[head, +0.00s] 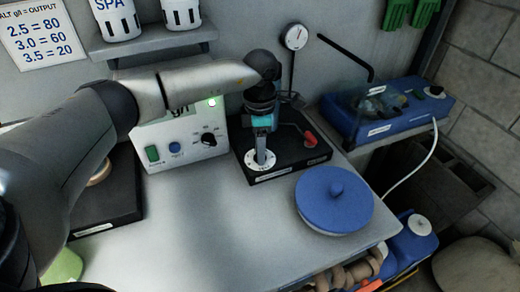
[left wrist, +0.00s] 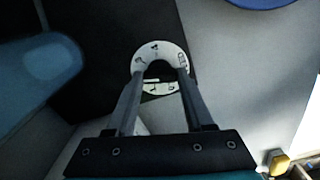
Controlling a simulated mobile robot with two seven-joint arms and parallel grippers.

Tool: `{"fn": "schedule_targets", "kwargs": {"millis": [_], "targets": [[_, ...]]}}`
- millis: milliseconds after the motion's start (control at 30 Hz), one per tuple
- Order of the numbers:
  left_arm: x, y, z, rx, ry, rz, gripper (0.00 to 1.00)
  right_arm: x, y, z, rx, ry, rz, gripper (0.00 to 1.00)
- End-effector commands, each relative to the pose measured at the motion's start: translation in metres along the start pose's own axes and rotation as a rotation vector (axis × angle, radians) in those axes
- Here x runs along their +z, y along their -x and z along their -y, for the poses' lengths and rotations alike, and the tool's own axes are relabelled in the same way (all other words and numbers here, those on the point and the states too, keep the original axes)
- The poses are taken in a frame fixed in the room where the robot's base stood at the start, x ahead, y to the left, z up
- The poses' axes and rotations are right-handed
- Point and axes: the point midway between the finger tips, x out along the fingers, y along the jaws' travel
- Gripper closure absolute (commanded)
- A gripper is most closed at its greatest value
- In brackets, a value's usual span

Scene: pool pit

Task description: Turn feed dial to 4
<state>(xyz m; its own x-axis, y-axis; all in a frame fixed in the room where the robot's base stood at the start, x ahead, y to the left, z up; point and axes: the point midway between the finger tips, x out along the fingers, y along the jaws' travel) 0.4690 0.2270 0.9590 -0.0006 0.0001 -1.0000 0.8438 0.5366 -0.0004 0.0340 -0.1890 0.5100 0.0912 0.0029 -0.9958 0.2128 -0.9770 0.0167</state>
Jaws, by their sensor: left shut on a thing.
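The feed dial (head: 256,165) is a white disc with dark markings on the front of a black base (head: 291,163). In the left wrist view the dial (left wrist: 146,50) shows between and around my fingertips, its markings too small and tilted to read surely. My left gripper (head: 262,150) points down onto the dial from above, shut on its knob. In the left wrist view the fingers (left wrist: 158,72) reach the dial's centre and largely hide the knob. The knob's pointer setting cannot be read. My right gripper is not in view.
A red-handled lever (head: 309,138) stands on the same base, right of the dial. A blue lidded tub (head: 334,200) is in front. A grey meter box (head: 186,146) with buttons and a black knob stands left. A wall chart (head: 40,33) lists output values.

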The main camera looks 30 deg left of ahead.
Motion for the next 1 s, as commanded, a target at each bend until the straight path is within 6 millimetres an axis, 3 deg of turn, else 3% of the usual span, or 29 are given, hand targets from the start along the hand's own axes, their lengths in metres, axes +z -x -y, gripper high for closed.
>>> {"fn": "schedule_targets", "kwargs": {"millis": [1000], "targets": [[0.001,0.001,-0.001,0.004,-0.964,0.002,1.0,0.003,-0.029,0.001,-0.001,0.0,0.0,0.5]]}}
